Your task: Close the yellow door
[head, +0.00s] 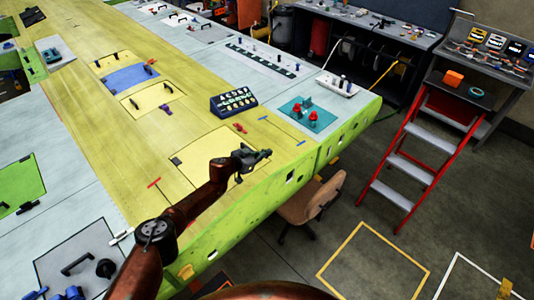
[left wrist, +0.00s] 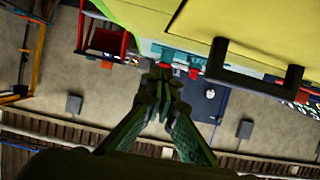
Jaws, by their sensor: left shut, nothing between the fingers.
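A yellow door panel (head: 200,150) with a thin dark outline lies in the yellow wing skin, partly hidden by my left arm. In the left wrist view a yellow surface (left wrist: 270,22) with a black bar handle (left wrist: 260,70) fills the upper right; I cannot tell how far this door stands open. My left gripper (head: 266,154) is shut and empty over the right part of the panel, near the wing's green edge. In the left wrist view its fingertips (left wrist: 160,75) are together, left of the handle and apart from it. My right gripper is not in view.
A dark button box (head: 234,103) and a teal mat (head: 307,114) with red parts sit on the wing beyond the gripper. Another yellow panel (head: 140,104) lies farther up. A brown chair (head: 310,198) and a red stepladder (head: 412,150) stand beside the wing.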

